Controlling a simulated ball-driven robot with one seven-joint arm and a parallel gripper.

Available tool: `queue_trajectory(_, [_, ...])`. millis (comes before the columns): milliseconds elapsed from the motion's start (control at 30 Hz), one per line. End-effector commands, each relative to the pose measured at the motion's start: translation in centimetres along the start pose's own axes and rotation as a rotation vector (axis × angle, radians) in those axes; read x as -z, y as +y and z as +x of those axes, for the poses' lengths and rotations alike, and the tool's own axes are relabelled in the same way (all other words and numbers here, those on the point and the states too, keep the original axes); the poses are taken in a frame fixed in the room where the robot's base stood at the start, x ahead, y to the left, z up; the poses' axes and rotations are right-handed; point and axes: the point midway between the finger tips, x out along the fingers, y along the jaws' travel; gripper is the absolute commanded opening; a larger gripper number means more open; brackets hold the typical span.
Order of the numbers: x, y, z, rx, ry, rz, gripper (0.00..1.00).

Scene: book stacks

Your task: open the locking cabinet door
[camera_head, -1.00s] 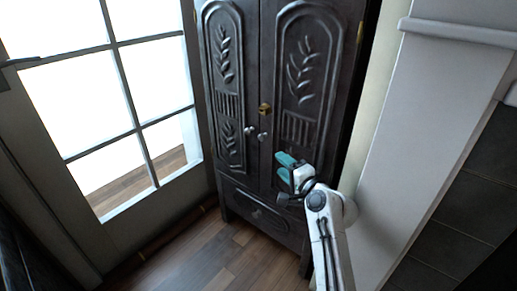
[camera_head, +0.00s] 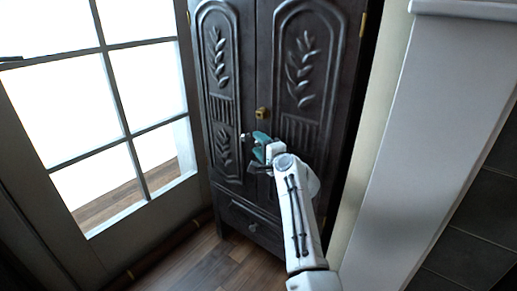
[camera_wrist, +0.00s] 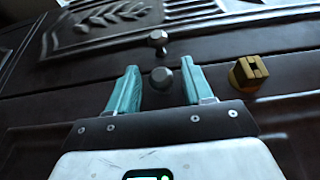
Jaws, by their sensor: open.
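The dark cabinet (camera_head: 232,160) has two carved doors, left (camera_head: 222,75) and right (camera_head: 303,75), both closed. A brass lock (camera_head: 262,113) sits near the seam between them; it also shows in the wrist view (camera_wrist: 248,72). The left door's knob (camera_head: 243,137) is just left of my gripper (camera_head: 258,145). In the wrist view, my gripper (camera_wrist: 160,72) is open, and the right door's knob (camera_wrist: 161,78) appears between its teal fingers, with no clear contact. The left door's knob (camera_wrist: 158,38) lies beyond. The right knob is hidden behind my gripper in the head view.
A drawer front (camera_head: 250,225) with its own knob is below the doors. A glazed door (camera_head: 130,100) stands to the left and a white wall column (camera_head: 425,130) to the right. Wooden floor (camera_head: 200,262) is visible before the cabinet.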

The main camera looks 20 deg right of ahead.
Motion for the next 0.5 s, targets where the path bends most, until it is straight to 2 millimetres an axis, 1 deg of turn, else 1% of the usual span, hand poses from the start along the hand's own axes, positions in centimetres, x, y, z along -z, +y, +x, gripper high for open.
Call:
queue_trajectory(133, [-0.02, -0.01, 0.68, 0.000, 0.000, 0.000, 0.51])
queue_trajectory(433, [-0.03, -0.08, 0.79, 0.000, 0.000, -0.001, 0.51])
queue_trajectory(500, [-0.03, -0.07, 0.78, 0.000, 0.000, -0.001, 0.44])
